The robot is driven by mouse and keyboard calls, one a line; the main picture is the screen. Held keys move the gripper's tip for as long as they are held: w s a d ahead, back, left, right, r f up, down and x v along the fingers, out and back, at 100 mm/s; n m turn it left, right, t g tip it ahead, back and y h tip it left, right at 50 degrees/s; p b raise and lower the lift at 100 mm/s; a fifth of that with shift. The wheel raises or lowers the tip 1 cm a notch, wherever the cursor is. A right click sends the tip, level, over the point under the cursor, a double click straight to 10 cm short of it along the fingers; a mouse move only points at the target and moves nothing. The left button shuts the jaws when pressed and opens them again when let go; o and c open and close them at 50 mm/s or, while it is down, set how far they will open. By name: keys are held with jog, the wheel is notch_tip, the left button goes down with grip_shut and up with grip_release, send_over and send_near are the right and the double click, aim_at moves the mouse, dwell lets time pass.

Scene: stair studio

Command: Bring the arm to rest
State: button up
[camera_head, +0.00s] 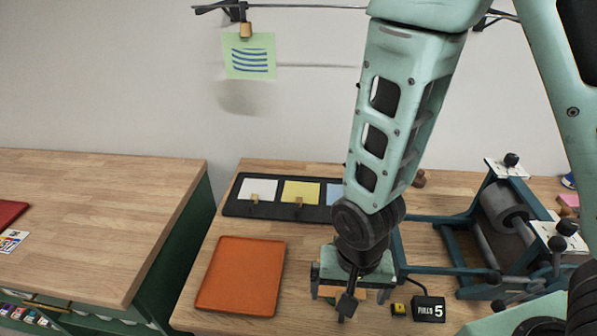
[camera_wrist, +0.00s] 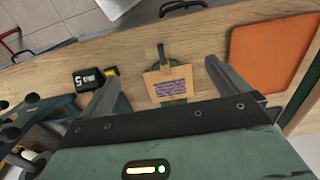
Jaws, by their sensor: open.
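My gripper (camera_wrist: 166,88) points down over the wooden table (camera_head: 325,178), between the orange tray and the press in the head view. Its two fingers are apart in the wrist view, with nothing held between them. Below and between the fingers lies a small tan card with dark blue printed lines (camera_wrist: 168,83), on a dark green item with a black handle (camera_wrist: 161,52). In the head view the gripper (camera_head: 347,300) mostly hides these. I cannot tell the exact gap between the fingertips and the card.
An orange tray (camera_head: 240,276) lies to the left. A black counter reading 5 (camera_head: 428,309) and a small yellow-black item (camera_head: 398,310) lie right. A roller press (camera_head: 500,225) stands further right. A black rack with coloured sheets (camera_head: 278,211) lies behind. A green print (camera_head: 250,56) hangs above.

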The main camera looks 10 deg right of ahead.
jog(key=s+a+r+n+b, duration=0.1)
jog(key=s+r+n+b, duration=0.4)
jog(key=r+n, duration=0.6)
jog(key=shift+s+a+r+y, duration=0.3)
jog(key=shift+s+r, duration=0.1)
jog(key=shift+r, duration=0.3)
dwell(0.4)
